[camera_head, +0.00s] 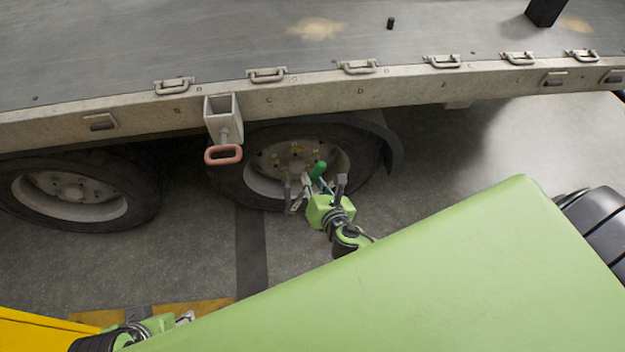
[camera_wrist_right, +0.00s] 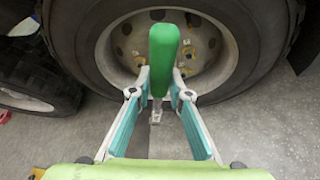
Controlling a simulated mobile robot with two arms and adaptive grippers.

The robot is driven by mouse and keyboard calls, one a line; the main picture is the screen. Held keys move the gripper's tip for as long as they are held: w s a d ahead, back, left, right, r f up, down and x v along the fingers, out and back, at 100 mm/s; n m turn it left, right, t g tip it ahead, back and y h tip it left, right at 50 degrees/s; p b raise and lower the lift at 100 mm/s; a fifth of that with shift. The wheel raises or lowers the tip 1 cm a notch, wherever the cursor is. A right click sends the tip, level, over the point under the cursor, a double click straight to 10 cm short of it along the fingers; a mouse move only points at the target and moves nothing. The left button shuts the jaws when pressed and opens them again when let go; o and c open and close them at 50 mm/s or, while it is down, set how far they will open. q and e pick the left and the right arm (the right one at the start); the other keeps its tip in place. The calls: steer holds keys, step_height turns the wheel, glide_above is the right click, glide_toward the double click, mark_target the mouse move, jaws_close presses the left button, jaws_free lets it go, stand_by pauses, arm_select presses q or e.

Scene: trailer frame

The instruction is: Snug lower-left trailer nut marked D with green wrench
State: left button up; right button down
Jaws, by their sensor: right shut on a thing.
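The green wrench (camera_head: 318,170) is in my right gripper (camera_head: 320,184), in front of the right-hand trailer wheel (camera_head: 255,187). In the right wrist view the wrench's green handle (camera_wrist_right: 164,58) stands up between the two fingers, and a metal part shows below it. The right gripper is shut on the wrench. The wheel hub (camera_head: 297,154) carries several yellowish nuts, which also show in the right wrist view (camera_wrist_right: 137,62). The handle hides part of the hub, and I cannot read a D by any nut. My left gripper (camera_head: 185,318) is partly visible at the lower left; its jaws are unclear.
The trailer bed edge (camera_head: 320,92), with lettered marks and latches, overhangs the wheels. Another wheel (camera_head: 75,190) stands further left. The floor between the wheels and my body is clear.

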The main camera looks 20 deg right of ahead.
arm_select(q)
steer(key=shift+r, duration=0.2)
arm_select(e)
steer(key=shift+w+d+r, duration=0.15)
steer(key=shift+w+d, duration=0.05)
steer(key=shift+w, duration=0.55)
steer(key=shift+w+d, duration=0.1)
steer(key=shift+w, duration=0.25)
arm_select(q)
steer(key=shift+w, duration=0.1)
arm_select(e)
steer(key=shift+d, duration=0.1)
